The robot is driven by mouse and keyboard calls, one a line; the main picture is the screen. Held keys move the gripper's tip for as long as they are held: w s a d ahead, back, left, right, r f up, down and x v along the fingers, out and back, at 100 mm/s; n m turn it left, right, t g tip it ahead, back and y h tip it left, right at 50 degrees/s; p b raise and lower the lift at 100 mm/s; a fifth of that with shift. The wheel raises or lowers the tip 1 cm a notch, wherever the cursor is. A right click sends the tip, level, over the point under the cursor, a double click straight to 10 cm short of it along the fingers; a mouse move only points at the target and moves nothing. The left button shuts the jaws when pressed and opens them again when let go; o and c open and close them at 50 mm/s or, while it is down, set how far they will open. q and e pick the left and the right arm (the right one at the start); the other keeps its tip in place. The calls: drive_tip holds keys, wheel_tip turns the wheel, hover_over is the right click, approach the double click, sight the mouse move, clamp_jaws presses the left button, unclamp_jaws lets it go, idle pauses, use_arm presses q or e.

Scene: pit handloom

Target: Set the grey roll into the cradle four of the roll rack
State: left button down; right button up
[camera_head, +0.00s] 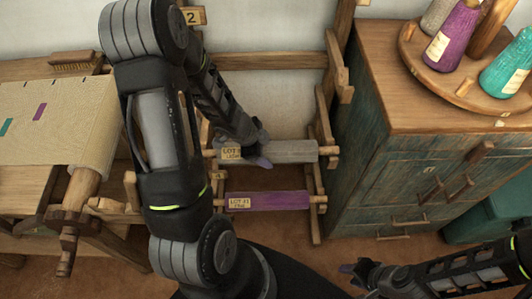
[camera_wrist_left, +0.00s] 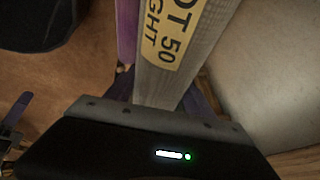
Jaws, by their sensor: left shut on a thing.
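The grey roll (camera_head: 292,151) lies level across the roll rack (camera_head: 333,70), with a yellow lot label at its left end. My left gripper (camera_head: 259,157) is shut on the roll from above, near the label. In the left wrist view the grey roll (camera_wrist_left: 190,50) runs up from my left gripper (camera_wrist_left: 172,102), and its label reads LOT 50. The roll's ends are close to the rack's side posts; I cannot tell whether they rest in a cradle. My right gripper (camera_head: 362,274) is empty at the lower right, and its opening is unclear.
A purple roll (camera_head: 280,201) sits in the rack below the grey one. A teal cabinet (camera_head: 365,140) stands right of the rack, with a round tray (camera_head: 420,70) of yarn cones on top. The loom (camera_head: 60,120) is at left. Floor is clear before the rack.

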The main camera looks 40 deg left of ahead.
use_arm(q)
drive_tip(key=shift+r, duration=0.1)
drive_tip(key=shift+f, duration=0.2)
drive_tip(key=shift+c, duration=1.8)
unclamp_jaws()
drive_tip(key=shift+r, duration=0.15)
drive_tip(key=shift+r, duration=0.25)
drive_tip(key=p+v, duration=0.8)
drive_tip(key=v, duration=0.2)
drive_tip(key=shift+s+r, duration=0.1)
drive_tip(key=shift+r, duration=0.2)
drive_tip(key=shift+s+a+r+p, duration=0.15)
drive_tip(key=shift+s+r+p, duration=0.15)
drive_tip(key=shift+r+p, duration=0.1)
